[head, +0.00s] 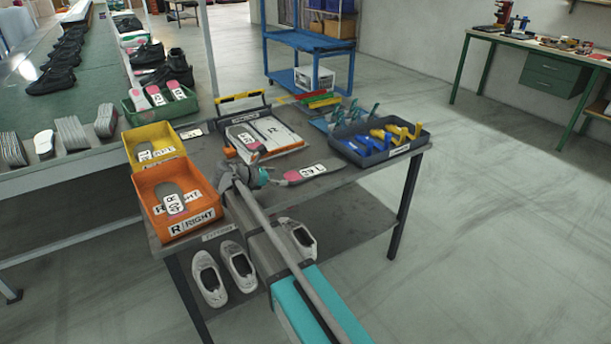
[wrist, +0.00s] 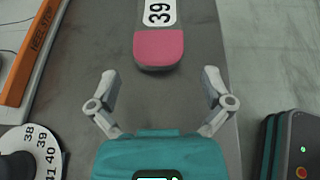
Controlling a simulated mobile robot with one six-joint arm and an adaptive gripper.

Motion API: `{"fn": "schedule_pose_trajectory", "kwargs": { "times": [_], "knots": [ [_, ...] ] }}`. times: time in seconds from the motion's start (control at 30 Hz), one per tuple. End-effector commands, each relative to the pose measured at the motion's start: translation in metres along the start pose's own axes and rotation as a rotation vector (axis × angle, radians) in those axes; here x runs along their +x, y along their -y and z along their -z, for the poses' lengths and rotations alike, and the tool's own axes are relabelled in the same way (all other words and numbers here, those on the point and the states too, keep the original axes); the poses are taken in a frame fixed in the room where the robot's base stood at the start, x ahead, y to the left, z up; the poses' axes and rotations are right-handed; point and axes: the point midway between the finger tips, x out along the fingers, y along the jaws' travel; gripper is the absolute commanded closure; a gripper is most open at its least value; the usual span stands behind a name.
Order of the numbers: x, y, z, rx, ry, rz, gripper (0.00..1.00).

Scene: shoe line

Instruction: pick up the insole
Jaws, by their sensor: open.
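A grey insole (head: 305,173) with a pink heel and a white number label lies flat on the grey table, right of my gripper (head: 268,178). In the wrist view, its pink heel (wrist: 158,50) and the "39" label show at the top centre; its far end is cut off. My gripper (wrist: 160,80) is open and empty, its two fingers spread on either side of the line to the heel. The heel lies just ahead of the fingertips, apart from them. In the head view my arm hides part of the table, and the fingers are too small to make out.
An orange bin (head: 185,228) marked RIGHT and a yellow bin (head: 152,135) hold insoles at the left. A board with an orange edge (head: 272,152) lies behind my gripper. A dark tray (head: 347,150) with blue and yellow pieces stands right. Shoes (head: 210,277) sit on the lower shelf.

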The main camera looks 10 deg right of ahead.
Motion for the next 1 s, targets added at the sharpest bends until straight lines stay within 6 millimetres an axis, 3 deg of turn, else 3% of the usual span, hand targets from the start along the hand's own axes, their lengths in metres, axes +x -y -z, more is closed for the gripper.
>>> {"fn": "schedule_pose_trajectory", "kwargs": {
  "times": [0.47, 1.0],
  "knots": [
    [0.046, -0.001, 0.004, 0.000, 0.000, 0.001, 0.00],
    [0.049, -0.001, 0.003, 0.000, 0.000, -0.001, 0.00]
  ]
}}
